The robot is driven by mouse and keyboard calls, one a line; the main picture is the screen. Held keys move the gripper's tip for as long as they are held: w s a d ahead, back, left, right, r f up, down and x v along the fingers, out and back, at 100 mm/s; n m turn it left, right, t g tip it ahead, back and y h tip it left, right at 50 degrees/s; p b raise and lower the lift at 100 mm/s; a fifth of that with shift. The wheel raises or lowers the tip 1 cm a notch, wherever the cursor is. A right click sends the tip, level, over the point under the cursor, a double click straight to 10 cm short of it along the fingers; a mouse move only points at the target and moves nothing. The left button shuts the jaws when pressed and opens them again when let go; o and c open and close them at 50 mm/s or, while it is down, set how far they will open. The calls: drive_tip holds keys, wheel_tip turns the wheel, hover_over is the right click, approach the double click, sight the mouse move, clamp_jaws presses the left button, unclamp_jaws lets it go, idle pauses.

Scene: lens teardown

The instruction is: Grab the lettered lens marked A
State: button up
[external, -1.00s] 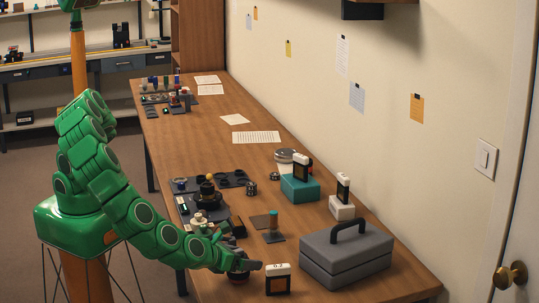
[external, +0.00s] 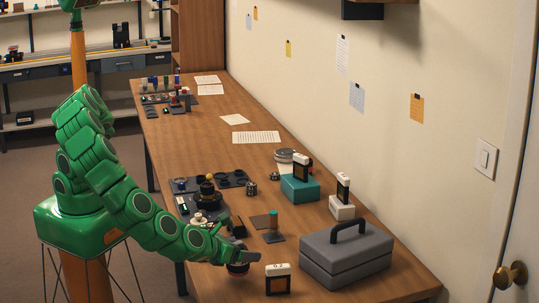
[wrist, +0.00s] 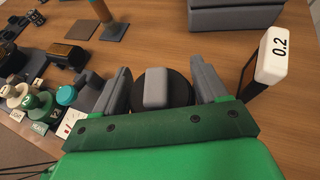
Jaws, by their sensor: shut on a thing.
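My gripper (external: 240,257) is shut on a dark round lens (external: 238,269) near the table's front edge. The lens has a reddish band low on its side in the external view. In the wrist view the dark round lens (wrist: 178,87) sits between the two grey fingers, with a grey block in front of its middle. No letter shows on it, so I cannot tell whether it is marked A.
A white-topped block marked 0.2 (external: 278,279) stands close to the right of my gripper. A grey toolbox (external: 346,256) is farther right. Small lettered parts (wrist: 38,112) and dark trays lie to the left.

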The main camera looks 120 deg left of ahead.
drive_tip(key=s+r, duration=1)
drive_tip(key=s, duration=0.4)
drive_tip(key=shift+r, duration=0.3)
